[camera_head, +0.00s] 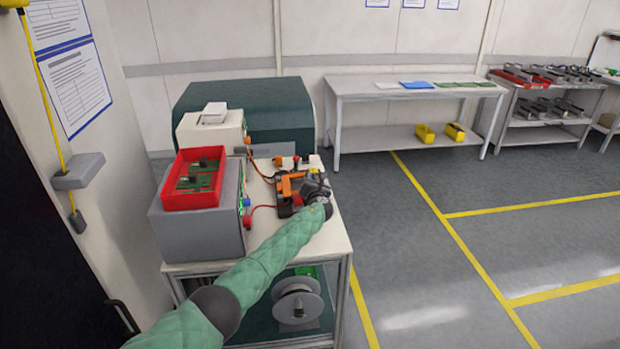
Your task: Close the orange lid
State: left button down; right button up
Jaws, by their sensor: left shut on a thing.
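The orange lid (285,186) is a small frame-like part on a dark fixture on the white bench top, right of the grey box. It looks raised, but its exact angle is too small to tell. My left gripper (308,186) is at the right side of the lid, shut on it. The gripper and wrist hide part of the lid and of the fixture beneath. My left arm reaches in from the lower left across the bench's front. My right gripper is not in view.
A red tray (216,193) with green boards sits on a grey box (197,232) left of the fixture. Small orange and red parts and cables lie behind it. A reel (298,305) is under the bench (300,240). The floor to the right is clear.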

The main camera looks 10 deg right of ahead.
pick_arm(q)
jog(key=shift+w+a+f, duration=0.15)
jog(key=shift+a, duration=0.35)
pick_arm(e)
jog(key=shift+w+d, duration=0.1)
pick_arm(q)
jog(key=c, duration=1.5)
grip_release()
jog(key=shift+a, duration=0.15)
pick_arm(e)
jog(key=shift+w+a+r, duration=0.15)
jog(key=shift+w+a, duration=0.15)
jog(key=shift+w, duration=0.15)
pick_arm(q)
jog(key=shift+d, duration=0.2)
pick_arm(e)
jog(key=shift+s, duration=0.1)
